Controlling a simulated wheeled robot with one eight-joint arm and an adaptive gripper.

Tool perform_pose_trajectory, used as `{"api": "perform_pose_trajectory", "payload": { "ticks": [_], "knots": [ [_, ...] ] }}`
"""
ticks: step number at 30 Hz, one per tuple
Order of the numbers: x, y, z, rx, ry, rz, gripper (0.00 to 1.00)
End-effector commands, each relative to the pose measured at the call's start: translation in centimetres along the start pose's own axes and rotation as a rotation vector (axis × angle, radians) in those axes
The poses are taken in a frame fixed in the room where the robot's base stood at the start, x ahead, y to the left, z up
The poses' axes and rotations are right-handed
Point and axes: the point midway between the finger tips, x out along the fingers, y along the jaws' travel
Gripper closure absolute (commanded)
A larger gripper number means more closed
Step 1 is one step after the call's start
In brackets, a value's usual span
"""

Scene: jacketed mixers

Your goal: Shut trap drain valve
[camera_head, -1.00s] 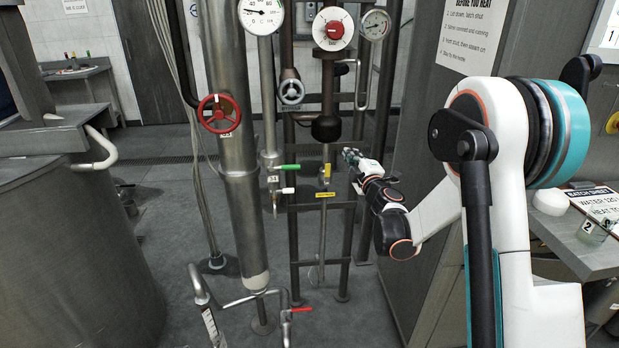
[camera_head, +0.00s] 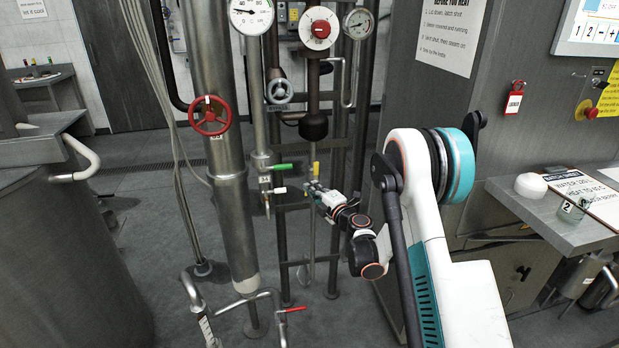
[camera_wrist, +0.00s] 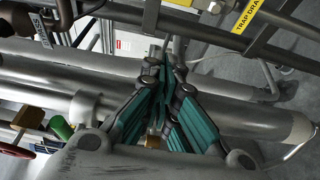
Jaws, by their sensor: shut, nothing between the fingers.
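The trap drain label (camera_wrist: 248,16), a yellow tag partly cut off by the frame, is on a dark bar at the upper right of the wrist view. In the head view, a yellow lever (camera_head: 316,170) stands upright on the thin pipe below the dark trap body (camera_head: 314,126). My gripper (camera_head: 309,187) is just below that lever, at the pipe, and covers the spot where the tag was. In the wrist view my gripper (camera_wrist: 165,65) has its teal fingers together and empty, over grey pipes. Contact with the lever cannot be told.
A green lever (camera_head: 282,166) and a white-tipped lever sit left of my gripper. A red handwheel (camera_head: 210,116) is on the thick pipe (camera_head: 231,220). A red lever (camera_head: 293,309) is low in front. A steel cabinet (camera_head: 445,110) and bench (camera_head: 530,215) stand right.

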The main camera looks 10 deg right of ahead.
Motion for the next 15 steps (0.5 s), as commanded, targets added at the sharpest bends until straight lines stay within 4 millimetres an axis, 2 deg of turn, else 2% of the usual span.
{"api": "perform_pose_trajectory", "payload": {
  "ticks": [5, 15],
  "knots": [
    [1.7, -0.1, -0.1, 0.0, 0.002, 0.0, 1.0],
    [8.2, -0.2, -0.1, 0.001, 0.002, 0.0, 1.0]
  ]
}}
